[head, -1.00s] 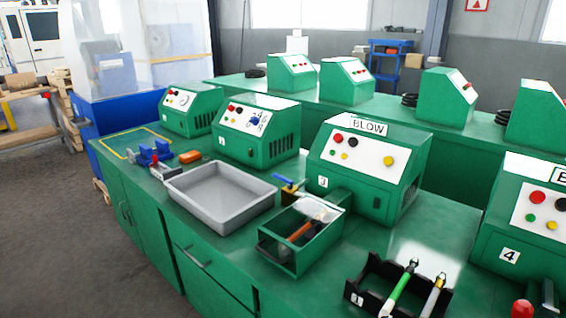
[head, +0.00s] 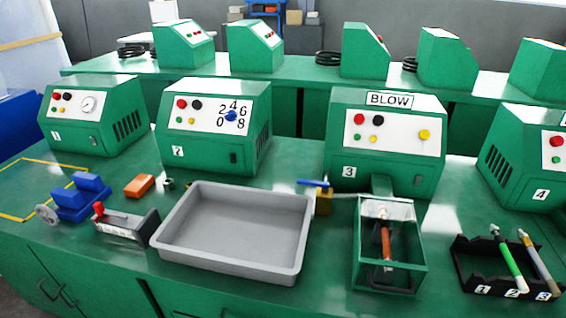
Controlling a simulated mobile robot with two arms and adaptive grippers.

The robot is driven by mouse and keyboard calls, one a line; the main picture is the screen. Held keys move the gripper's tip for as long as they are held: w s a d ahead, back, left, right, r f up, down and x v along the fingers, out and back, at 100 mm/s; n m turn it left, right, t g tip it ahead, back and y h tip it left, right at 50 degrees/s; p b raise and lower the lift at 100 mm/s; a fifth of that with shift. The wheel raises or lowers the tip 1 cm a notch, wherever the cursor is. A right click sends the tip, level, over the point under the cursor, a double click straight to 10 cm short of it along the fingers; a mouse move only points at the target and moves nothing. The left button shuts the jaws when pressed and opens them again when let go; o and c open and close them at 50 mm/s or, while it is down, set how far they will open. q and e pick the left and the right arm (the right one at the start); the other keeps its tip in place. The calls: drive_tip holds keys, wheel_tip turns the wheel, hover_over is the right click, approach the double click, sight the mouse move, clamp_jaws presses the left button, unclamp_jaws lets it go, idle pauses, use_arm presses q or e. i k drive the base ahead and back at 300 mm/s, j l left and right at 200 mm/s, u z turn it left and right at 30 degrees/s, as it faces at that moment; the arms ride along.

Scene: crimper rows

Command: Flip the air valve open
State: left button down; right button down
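The air valve (head: 323,201) is a small brass-coloured body on the green bench, in front of machine 3 (head: 385,135). Its blue lever (head: 312,183) lies roughly level across the top and points left. A thin pale pipe runs from the valve to the right, toward a green open-fronted box (head: 360,250) with a clear top. A brown and orange tool (head: 386,240) is inside that box. Neither of my grippers is in view.
A grey tray (head: 178,258) stands just left of the valve. A black rack (head: 470,270) with a green-handled tool (head: 510,262) is at the right. A blue vise (head: 80,197) and an orange block (head: 139,186) are at the left. Machine 2 (head: 213,125) stands behind the tray.

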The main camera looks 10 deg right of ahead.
sight(324, 186)
drive_tip(key=i+j+z, duration=0.1)
drive_tip(key=j, duration=0.35)
drive_tip(key=i+j+z, duration=0.1)
drive_tip(key=j, duration=0.35)
drive_tip(key=j+z, duration=0.1)
drive_tip(key=j, duration=0.4)
drive_tip(key=i, duration=0.05)
